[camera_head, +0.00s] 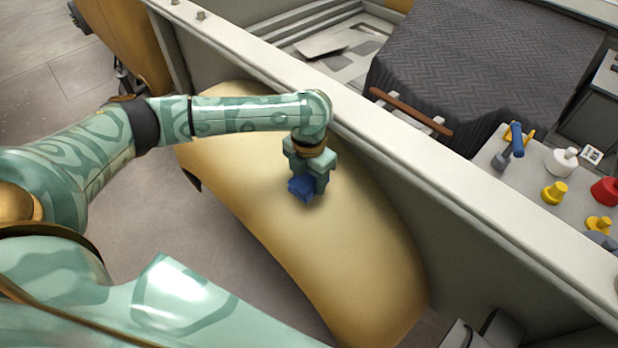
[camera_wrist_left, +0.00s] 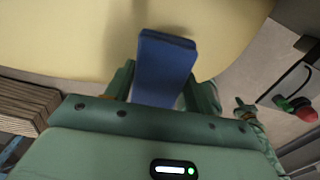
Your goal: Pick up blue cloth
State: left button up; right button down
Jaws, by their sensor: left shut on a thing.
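The blue cloth (camera_head: 301,189) shows as a small folded block at the fingertips of my left gripper (camera_head: 308,186), over the curved tan surface. In the left wrist view the cloth (camera_wrist_left: 164,66) is a flat blue slab sticking out between the two green fingers of the left gripper (camera_wrist_left: 158,84). The left gripper is shut on it. I cannot tell whether the cloth touches the tan surface.
The curved tan surface (camera_head: 350,245) lies under the gripper, beside a long pale wall (camera_head: 460,178). Beyond the wall are a dark grey textured cover (camera_head: 485,60) and a shelf with a red object (camera_head: 606,191), yellow objects (camera_head: 554,193) and a white one (camera_head: 562,162).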

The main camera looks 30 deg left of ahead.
aim_at(309, 176)
pick_arm(q)
notch_tip(309, 176, up, 3)
jog(key=shift+r+p, duration=0.2)
jog(key=shift+p, duration=0.3)
jog(key=w+a+r, duration=0.1)
jog(key=a+r, duration=0.3)
jog(key=a, duration=0.3)
jog(key=w+a+r+p, duration=0.1)
jog(key=a+r, duration=0.4)
jog(key=a, duration=0.1)
jog(key=shift+a+r, duration=0.25)
jog(key=shift+a, duration=0.15)
jog(key=shift+w, duration=0.1)
jog(key=shift+o, duration=0.9)
jog(key=shift+c, duration=0.4)
